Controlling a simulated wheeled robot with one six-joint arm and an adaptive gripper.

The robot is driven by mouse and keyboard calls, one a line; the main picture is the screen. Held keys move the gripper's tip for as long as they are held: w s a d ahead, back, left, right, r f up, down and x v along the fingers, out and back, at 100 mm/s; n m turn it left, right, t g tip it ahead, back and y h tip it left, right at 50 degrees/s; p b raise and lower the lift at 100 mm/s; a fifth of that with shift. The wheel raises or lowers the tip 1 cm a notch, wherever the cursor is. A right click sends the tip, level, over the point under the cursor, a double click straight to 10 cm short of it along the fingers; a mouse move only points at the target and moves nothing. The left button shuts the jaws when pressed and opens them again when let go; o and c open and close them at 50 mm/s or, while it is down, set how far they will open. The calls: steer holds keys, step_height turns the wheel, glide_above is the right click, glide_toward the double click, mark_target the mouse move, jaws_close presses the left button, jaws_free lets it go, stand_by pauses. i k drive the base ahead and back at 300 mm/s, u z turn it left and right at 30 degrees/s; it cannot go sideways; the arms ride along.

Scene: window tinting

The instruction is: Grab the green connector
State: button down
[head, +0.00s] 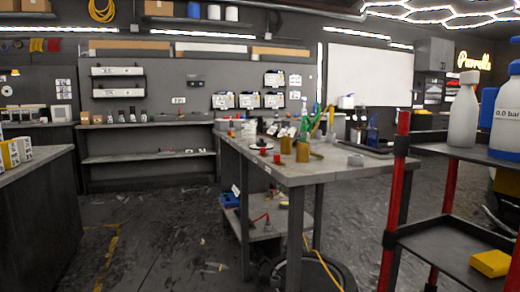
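A grey workbench (289,174) stands in the middle of the head view, with many small items on its top. A slim upright green item (304,124) shows near the middle of the bench, behind two brownish-gold cylinders. It is too small to tell whether it is the green connector, and other items partly hide its base. My gripper is not in view.
Two brownish-gold cylinders (303,152) and a small red piece (263,143) sit on the bench. A red-and-black cart (450,242) at the right holds bottles and a yellow block (490,263). A yellow hose lies by the bench legs. Floor at the left is mostly open.

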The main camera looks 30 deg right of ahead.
mark_target(303, 129)
steer(key=u, duration=0.45)
steer(key=i, duration=2.3)
steer(key=z, duration=3.3)
